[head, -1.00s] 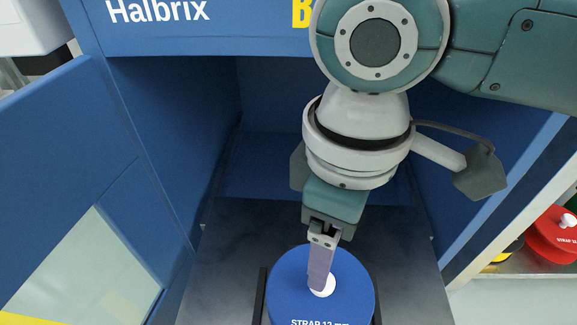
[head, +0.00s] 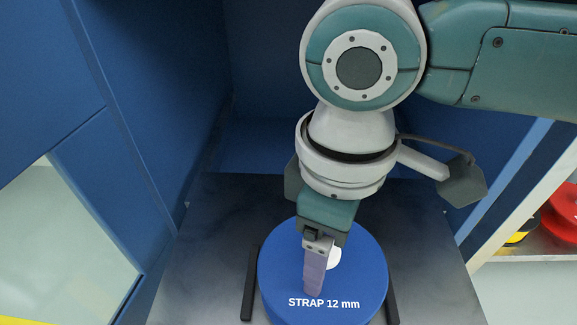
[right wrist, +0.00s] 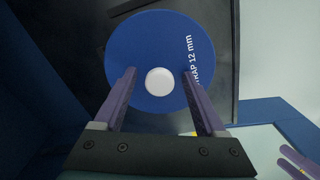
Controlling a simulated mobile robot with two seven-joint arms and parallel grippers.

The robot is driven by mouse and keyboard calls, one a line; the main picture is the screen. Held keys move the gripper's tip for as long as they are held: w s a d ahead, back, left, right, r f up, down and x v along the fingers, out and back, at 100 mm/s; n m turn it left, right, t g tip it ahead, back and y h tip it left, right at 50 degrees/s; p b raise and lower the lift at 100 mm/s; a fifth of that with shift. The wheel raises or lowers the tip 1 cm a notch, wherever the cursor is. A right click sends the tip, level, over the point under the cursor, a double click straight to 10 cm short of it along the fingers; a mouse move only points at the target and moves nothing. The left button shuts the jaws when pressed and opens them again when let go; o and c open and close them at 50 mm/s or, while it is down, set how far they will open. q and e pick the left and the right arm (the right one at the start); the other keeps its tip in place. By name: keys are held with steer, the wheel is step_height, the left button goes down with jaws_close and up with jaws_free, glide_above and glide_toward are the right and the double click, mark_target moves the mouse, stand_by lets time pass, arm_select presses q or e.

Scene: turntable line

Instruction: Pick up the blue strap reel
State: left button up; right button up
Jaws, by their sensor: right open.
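The blue strap reel (head: 362,275), a disc marked "STRAP 12 mm", lies flat on a dark metal surface (head: 210,265) inside a blue cabinet. A white round knob (right wrist: 158,82) stands at its centre. My right gripper (head: 313,290) is over the reel, pointing down. I cannot tell how far the tips are above the reel. Purple finger-like parts (right wrist: 302,160), perhaps of my left gripper, show at that view's lower right.
Black bars (head: 250,285) flank the reel on the left and right. Blue cabinet walls (head: 155,120) enclose the bay closely. A red reel (head: 560,215) sits on a shelf outside at the right.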

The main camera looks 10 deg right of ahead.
jaws_close()
stand_by(0.4)
steer(key=shift+w+r, duration=0.1)
stand_by(0.8)
